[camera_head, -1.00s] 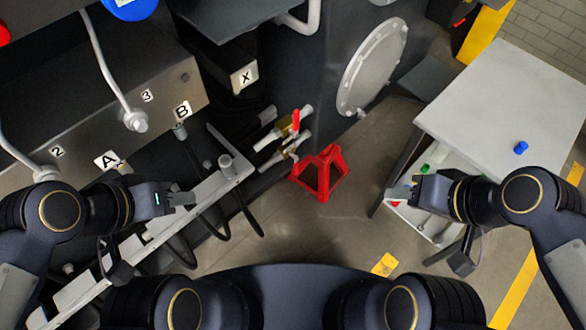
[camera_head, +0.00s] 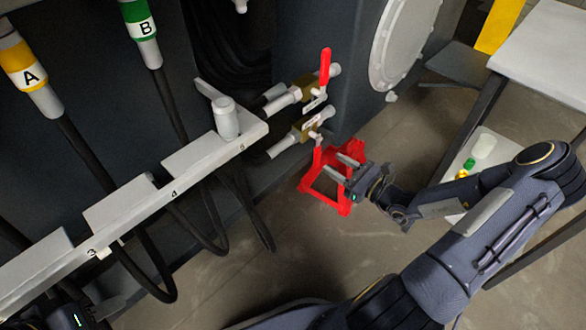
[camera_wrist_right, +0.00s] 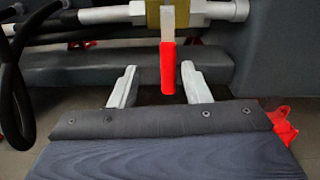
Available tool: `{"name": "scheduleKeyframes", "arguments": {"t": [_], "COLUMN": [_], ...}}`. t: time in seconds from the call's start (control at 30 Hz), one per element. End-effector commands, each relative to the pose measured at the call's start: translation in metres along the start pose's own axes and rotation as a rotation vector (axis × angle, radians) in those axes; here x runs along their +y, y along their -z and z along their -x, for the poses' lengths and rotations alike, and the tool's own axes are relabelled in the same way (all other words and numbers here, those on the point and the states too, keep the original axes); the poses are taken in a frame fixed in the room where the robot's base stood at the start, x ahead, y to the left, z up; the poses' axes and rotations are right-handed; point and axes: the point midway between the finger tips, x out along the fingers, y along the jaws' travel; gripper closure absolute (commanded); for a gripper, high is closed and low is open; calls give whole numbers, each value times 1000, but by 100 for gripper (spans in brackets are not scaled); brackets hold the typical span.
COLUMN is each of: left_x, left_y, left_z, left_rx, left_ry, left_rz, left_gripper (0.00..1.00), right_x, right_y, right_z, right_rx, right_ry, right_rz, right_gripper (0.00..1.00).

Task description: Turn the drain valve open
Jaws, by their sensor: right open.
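Two brass-bodied valves sit on pipes at the side of the dark chassis. The upper valve (camera_head: 303,86) has a red lever (camera_head: 325,68) pointing up. The lower valve (camera_head: 304,128) has a red-gripped lever (camera_head: 317,158) hanging down; small tags on both are unreadable. My right gripper (camera_head: 344,158) is open beside the lower lever. In the right wrist view a red lever (camera_wrist_right: 168,68) hangs from a brass body (camera_wrist_right: 160,14), between the open fingers (camera_wrist_right: 160,78), with gaps on both sides. Only the dark body of my left gripper (camera_head: 74,316) shows; its fingers are hidden.
A red stand (camera_head: 326,192) is on the floor just below the lower valve, close behind my right gripper. A pale numbered rail (camera_head: 140,208) with black hoses crosses the left. A light table (camera_head: 545,50) stands at the right. The middle floor is clear.

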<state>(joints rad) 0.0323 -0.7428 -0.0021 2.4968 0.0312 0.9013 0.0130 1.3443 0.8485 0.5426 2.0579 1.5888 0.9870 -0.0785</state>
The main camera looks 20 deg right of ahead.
Motion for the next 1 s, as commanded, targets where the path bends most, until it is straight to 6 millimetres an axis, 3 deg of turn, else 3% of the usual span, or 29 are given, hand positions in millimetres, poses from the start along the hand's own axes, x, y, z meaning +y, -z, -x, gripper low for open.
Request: {"name": "scheduleKeyframes", "arguments": {"t": [0.03,0.17,0.63,1.0], "left_x": [-3,-4,-14,-14], "left_y": [-3,-4,-15,-16], "left_z": [-6,-9,-31,-31], "left_rx": [1,1,0,0], "left_ry": [0,0,0,0], "left_rz": [0,0,0,0], "left_gripper": [64,64,64,64], "right_x": [-6,-11,-14,-14], "right_y": [12,17,15,13], "right_z": [3,-2,-68,-74], "right_rx": [-5,-11,-9,-8], "right_ry": [31,57,53,54], "right_rz": [-25,-45,-43,-43], "right_gripper": [57,57,57,59]}}
